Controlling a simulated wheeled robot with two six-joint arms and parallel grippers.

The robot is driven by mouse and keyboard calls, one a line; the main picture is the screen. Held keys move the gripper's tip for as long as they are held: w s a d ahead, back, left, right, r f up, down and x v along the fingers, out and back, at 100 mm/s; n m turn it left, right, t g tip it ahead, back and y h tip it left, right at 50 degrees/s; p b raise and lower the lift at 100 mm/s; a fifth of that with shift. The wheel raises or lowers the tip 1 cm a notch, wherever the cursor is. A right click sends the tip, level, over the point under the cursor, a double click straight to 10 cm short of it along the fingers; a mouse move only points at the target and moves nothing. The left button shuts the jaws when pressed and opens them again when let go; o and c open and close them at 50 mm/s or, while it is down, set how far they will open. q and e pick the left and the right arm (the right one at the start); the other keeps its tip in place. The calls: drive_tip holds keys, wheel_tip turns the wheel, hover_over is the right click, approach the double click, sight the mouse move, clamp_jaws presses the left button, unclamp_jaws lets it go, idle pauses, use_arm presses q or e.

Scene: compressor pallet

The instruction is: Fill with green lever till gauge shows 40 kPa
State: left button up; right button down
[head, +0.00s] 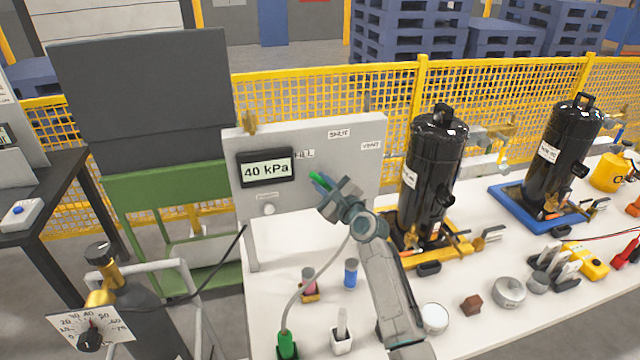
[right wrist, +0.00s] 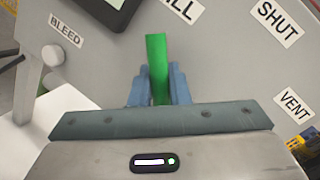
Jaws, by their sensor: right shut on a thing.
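The grey panel (head: 350,140) carries a gauge display (head: 266,168) that reads 40 kPa. Labels FILL, SHUT and VENT are on the panel, and BLEED shows in the right wrist view. The green lever (head: 316,177) points up and left, toward the FILL label. My right gripper (head: 325,184) is shut on the lever; the right wrist view shows the green lever (right wrist: 157,65) between the two blue fingers (right wrist: 158,85). The lever's pivot is hidden behind the gripper. My left gripper is not in view.
Two black compressors (head: 432,170) (head: 563,150) stand right of the panel on yellow and blue bases. A gas cylinder with a dial (head: 90,325) stands at lower left. A hose runs to a green fitting (head: 287,344). Small cups and parts lie along the table's front.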

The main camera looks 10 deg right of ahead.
drive_tip(key=shift+d+r+m+p, duration=0.3)
drive_tip(key=shift+d+r+m, duration=0.2)
drive_tip(key=shift+m, duration=0.4)
drive_tip(key=shift+d+r+m+t, duration=0.2)
drive_tip(key=shift+d+m+t, duration=0.35)
drive_tip(key=shift+m, duration=0.45)
drive_tip(key=shift+w+d+r+m+t+h, duration=0.1)
drive_tip(key=shift+d+m+t+h, duration=0.15)
drive_tip(key=shift+d+m, duration=0.5)
drive_tip(key=shift+s+d+r+m+t+h, duration=0.1)
drive_tip(key=shift+d+m+t+h, duration=0.15)
drive_tip(key=shift+m, duration=0.85)
drive_tip(key=shift+w+d+r+m+t+h, duration=0.1)
drive_tip(key=shift+d+m+t+h, duration=0.1)
drive_tip(key=shift+d+m, duration=0.6)
drive_tip(key=shift+a, duration=0.2)
drive_tip(key=c, duration=1.4)
unclamp_jaws()
drive_tip(key=shift+o, duration=0.2)
drive_tip(key=v, duration=1.1)
drive_tip(key=shift+f, duration=0.1)
